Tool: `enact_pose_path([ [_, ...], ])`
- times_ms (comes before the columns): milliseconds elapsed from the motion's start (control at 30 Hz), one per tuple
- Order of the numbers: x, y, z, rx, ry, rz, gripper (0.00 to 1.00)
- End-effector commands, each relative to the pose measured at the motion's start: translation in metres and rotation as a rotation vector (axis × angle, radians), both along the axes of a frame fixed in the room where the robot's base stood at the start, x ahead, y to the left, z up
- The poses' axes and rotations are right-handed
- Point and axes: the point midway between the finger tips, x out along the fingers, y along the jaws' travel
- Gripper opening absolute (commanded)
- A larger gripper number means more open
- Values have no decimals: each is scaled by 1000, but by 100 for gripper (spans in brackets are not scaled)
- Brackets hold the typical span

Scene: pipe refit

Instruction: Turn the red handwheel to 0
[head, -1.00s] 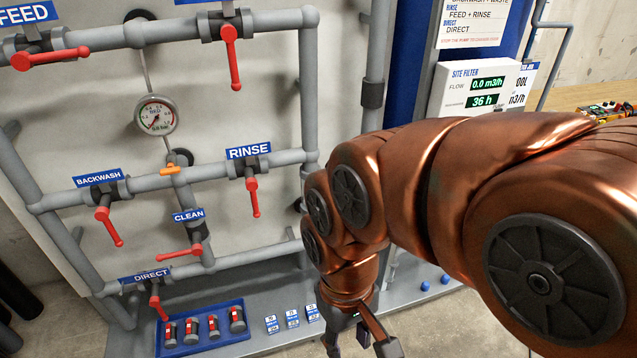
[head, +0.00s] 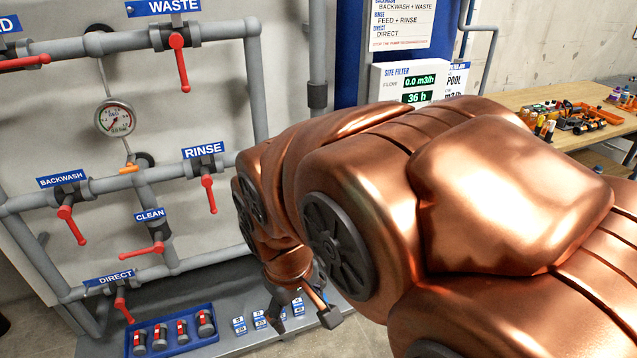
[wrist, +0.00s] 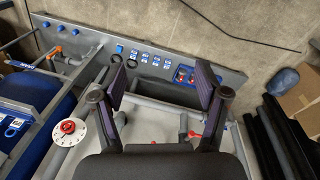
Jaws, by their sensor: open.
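In the wrist view a red handwheel (wrist: 67,127) sits on a round white dial (wrist: 80,135) with dark marks, at the lower left. Its exact setting is too small to read. I cannot make it out in the head view, where my arm covers much of the middle. My gripper (wrist: 162,80) is open and empty, its two fingers apart, to the right of the handwheel in the wrist view and not touching it. In the head view my gripper (head: 303,315) hangs low, partly hidden by my arm, over the ledge by the pipe panel.
Grey pipes with several red lever valves, such as RINSE (head: 208,193) and CLEAN (head: 142,250), stand out from the panel. A blue tray (head: 171,331) of red-and-grey parts lies on the ledge. A wooden bench (head: 520,97) with tools stands at the right.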

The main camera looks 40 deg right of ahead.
Motion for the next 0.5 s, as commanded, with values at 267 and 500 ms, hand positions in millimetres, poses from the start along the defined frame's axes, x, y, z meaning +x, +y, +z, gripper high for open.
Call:
enact_pose_path([
  [267, 122, -158, -14, -384, -263, 82, 88],
  [500, 190, -286, 1, -782, -325, 293, 88],
])
